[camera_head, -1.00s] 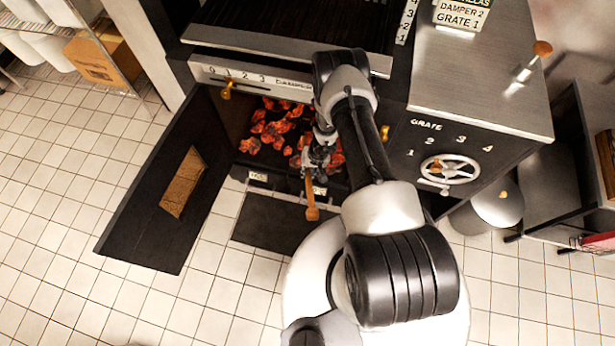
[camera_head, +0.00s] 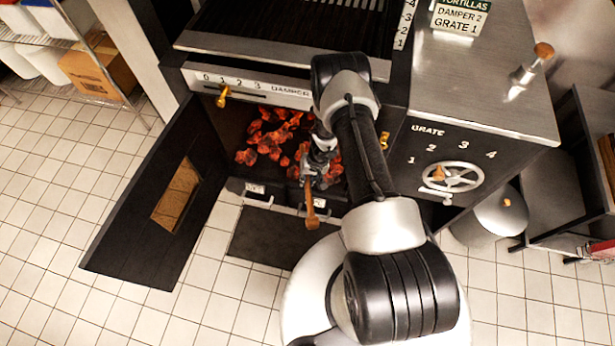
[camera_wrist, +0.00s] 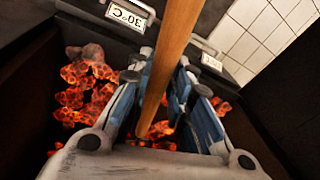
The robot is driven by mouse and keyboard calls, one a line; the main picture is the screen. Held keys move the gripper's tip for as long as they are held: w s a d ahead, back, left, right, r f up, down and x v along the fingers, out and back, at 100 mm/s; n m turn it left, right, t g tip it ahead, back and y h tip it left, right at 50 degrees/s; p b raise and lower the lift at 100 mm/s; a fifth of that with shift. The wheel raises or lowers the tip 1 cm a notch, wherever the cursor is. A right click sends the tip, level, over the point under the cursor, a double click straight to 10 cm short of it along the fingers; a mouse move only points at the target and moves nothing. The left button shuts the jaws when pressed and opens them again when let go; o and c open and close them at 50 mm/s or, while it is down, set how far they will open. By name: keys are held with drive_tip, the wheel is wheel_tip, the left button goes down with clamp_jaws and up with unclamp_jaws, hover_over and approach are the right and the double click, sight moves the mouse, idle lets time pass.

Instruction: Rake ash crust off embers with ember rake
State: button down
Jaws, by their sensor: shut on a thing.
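Glowing embers (camera_head: 272,136) lie in the open firebox of the grill; they also show in the wrist view (camera_wrist: 85,92). They look orange-red, with a few duller, greyish lumps, one at the upper left of the wrist view. My gripper (camera_head: 318,165) reaches down at the firebox mouth and is shut on the wooden handle of the ember rake (camera_head: 311,207). In the wrist view the handle (camera_wrist: 170,50) runs between the fingers (camera_wrist: 155,85). The rake's head is hidden in both views.
The open firebox door (camera_head: 150,200) hangs to the left. Labelled drawer fronts (camera_head: 257,194) lie below the opening. A grate handwheel (camera_head: 453,176) is on the right panel and a damper knob (camera_head: 222,97) above the opening. Tiled floor at left is clear.

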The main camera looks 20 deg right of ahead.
sight(307, 186)
drive_tip(key=shift+x, duration=1.2)
drive_tip(key=shift+s+d+f, duration=0.1)
drive_tip(key=shift+s+d, duration=0.05)
drive_tip(key=shift+d, duration=0.05)
drive_tip(key=shift+s+a+p, duration=0.4)
drive_tip(key=shift+s+p, duration=0.05)
drive_tip(key=shift+p, duration=0.75)
drive_tip(key=s+a+p, duration=0.1)
drive_tip(key=p, duration=0.3)
drive_tip(key=shift+s, duration=0.3)
drive_tip(key=shift+s+a, duration=0.1)
drive_tip(key=s+a+p, duration=0.6)
drive_tip(key=s+p, duration=0.3)
drive_tip(key=p, duration=0.2)
drive_tip(key=shift+s+a+p, duration=0.25)
drive_tip(key=shift+a+p, duration=0.05)
drive_tip(key=shift+a, duration=0.1)
idle(0.4)
